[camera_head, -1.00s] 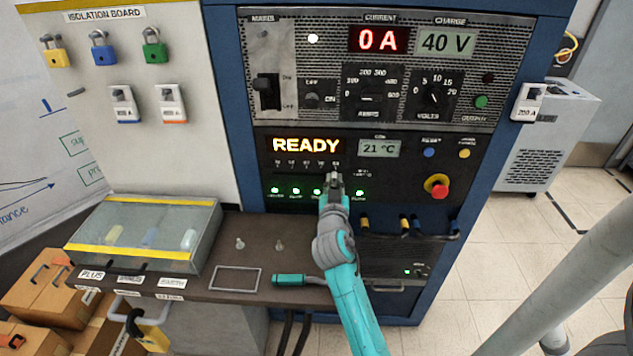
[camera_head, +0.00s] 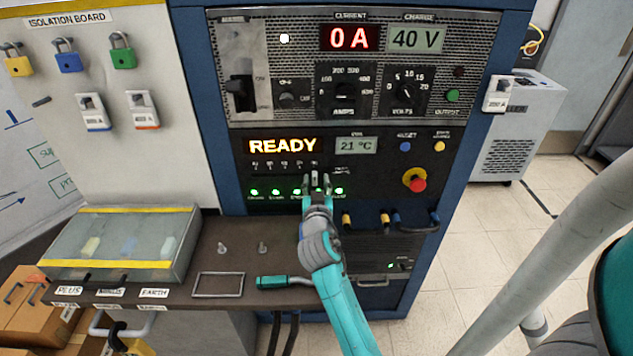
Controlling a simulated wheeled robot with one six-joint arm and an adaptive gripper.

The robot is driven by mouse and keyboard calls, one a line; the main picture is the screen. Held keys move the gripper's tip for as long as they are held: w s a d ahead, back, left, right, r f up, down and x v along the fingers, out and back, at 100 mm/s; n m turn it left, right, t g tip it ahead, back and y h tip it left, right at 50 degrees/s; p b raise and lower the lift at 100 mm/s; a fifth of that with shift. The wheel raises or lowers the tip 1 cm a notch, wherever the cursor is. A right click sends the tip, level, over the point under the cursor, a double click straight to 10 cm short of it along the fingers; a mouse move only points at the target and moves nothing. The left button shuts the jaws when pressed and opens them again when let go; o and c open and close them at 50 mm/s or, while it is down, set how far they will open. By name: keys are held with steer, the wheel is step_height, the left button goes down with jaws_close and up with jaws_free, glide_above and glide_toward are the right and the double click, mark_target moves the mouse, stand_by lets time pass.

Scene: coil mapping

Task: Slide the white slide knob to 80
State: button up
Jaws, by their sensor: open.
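The white slide knob cannot be made out; it may be hidden behind my gripper or too small to tell. My gripper (camera_head: 317,179) is open in front of this panel, at the right part of the switch and light rows. It covers part of both rows. Whether it touches the panel cannot be told.
A red emergency button (camera_head: 417,183) sticks out to the right. Cable plugs (camera_head: 385,219) sit below it. A shelf (camera_head: 222,258) at the lower left holds a clear-lidded box (camera_head: 128,243), small pegs and a teal-handled tool (camera_head: 284,282).

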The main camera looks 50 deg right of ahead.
steer(key=v, duration=1.1)
steer(key=shift+s+a, duration=0.1)
steer(key=shift+s, duration=0.05)
steer(key=s+a+f+n+y, duration=0.1)
steer(key=a+f, duration=0.1)
steer(key=a, duration=0.1)
steer(key=s+a+f+n+t+y, duration=0.1)
steer(key=a+f+n+y, duration=0.1)
steer(key=a+f, duration=0.1)
steer(key=s+a+f+n+t+y, duration=0.1)
steer(key=a+f, duration=0.1)
steer(key=a, duration=0.1)
steer(key=shift+s+a+f+y, duration=0.15)
steer(key=shift+s+f+y, duration=0.2)
steer(key=shift+s+y, duration=0.05)
steer(key=s+a+f+n+t+y, duration=0.2)
steer(key=s+a+f+n+y, duration=0.25)
steer(key=s+a, duration=0.35)
steer(key=s+a+r+n+y, duration=0.1)
steer(key=s+a+r+y, duration=0.1)
steer(key=s+a, duration=0.3)
steer(key=s+a+r+n+y, duration=0.1)
steer(key=s+a, duration=0.4)
steer(key=s, duration=0.7)
steer(key=shift+s+r+y, duration=0.4)
steer(key=shift+r+y, duration=0.1)
steer(key=shift+y, duration=0.45)
steer(key=shift+d, duration=0.1)
stand_by(0.3)
